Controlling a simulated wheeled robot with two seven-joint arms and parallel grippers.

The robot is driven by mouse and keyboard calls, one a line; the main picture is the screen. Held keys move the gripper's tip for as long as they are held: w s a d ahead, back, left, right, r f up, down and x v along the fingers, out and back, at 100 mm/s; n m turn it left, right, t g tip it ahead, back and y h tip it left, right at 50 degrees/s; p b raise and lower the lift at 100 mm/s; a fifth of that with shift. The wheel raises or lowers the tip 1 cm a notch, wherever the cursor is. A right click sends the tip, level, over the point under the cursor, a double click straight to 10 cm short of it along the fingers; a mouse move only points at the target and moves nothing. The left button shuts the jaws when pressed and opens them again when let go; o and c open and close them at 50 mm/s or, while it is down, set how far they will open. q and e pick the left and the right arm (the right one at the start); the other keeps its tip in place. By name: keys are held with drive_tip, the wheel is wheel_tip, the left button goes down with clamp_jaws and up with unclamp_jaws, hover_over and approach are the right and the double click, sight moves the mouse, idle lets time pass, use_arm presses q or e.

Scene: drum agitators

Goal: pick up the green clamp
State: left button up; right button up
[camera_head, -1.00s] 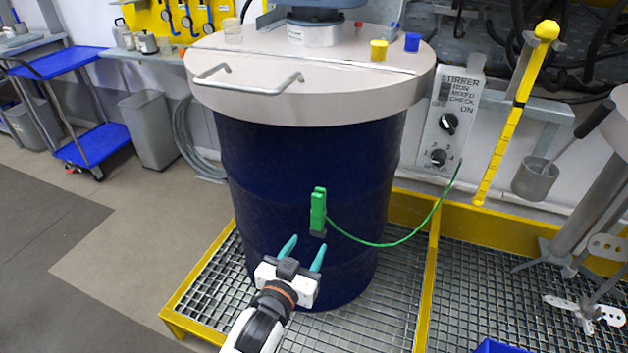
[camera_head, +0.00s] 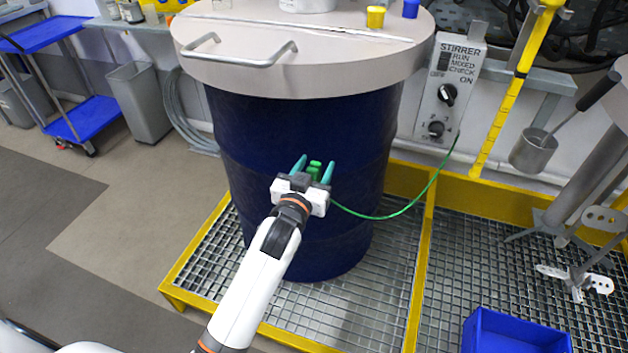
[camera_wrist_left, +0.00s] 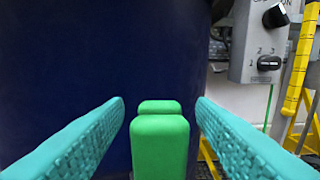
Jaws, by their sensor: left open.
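The green clamp (camera_head: 314,169) is at the front side of the dark blue drum (camera_head: 300,120). Its top shows between my gripper's fingers and the rest is hidden behind the gripper body. My left gripper (camera_head: 314,166) is open, with its two teal fingers on either side of the clamp. In the left wrist view the clamp (camera_wrist_left: 160,143) stands between the fingers, with a gap on both sides. A green cable (camera_head: 392,213) runs from behind the gripper to the stirrer control box (camera_head: 447,92). My right gripper is not in view.
The drum's wide beige lid (camera_head: 330,65) with a metal handle (camera_head: 240,56) overhangs above the gripper. A yellow-edged metal grating (camera_head: 345,300) lies below. A blue bin (camera_head: 515,333) is at the lower right, with open floor at left.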

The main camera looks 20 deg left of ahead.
use_arm(q)
drive_tip(key=shift+w, duration=0.85)
drive_tip(key=shift+s, duration=0.1)
drive_tip(key=shift+c, duration=0.8)
drive_tip(key=c, duration=0.9)
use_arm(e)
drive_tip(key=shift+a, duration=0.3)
